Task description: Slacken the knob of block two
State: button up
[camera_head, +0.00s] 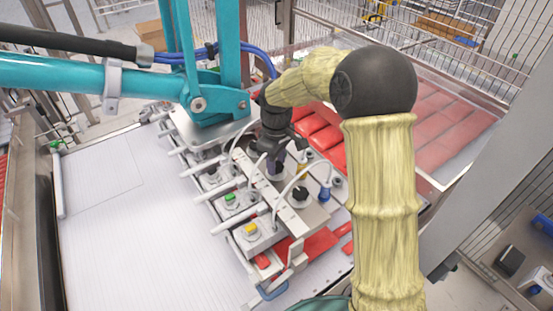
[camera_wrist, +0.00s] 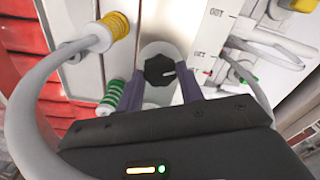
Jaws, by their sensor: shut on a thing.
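My gripper (camera_head: 272,165) reaches down over the row of blocks on the picker. In the wrist view its two purple fingers (camera_wrist: 162,88) stand on either side of a round black knob (camera_wrist: 159,70) with a light mark on its right side. The fingers are shut on this knob; their exact contact is partly hidden by my dark gripper body. In the head view the held knob is hidden under my gripper. Another black knob (camera_head: 298,194) shows on the nearer block. I cannot read block numbers here.
Blocks with a green button (camera_head: 230,198) and a yellow button (camera_head: 250,229) stand nearby. A pale hose curves close to my gripper, beside a yellow ringed fitting (camera_wrist: 116,25) and a green one (camera_wrist: 111,95). The teal picker arm (camera_head: 215,95) rises at left. Red packs (camera_head: 320,130) lie beyond.

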jog(key=shift+r+n, duration=0.15)
jog(key=shift+n, duration=0.35)
jog(key=o, duration=1)
notch_tip(320, 180, up, 17)
jog(key=b, duration=0.3)
jog(key=shift+r, duration=0.15)
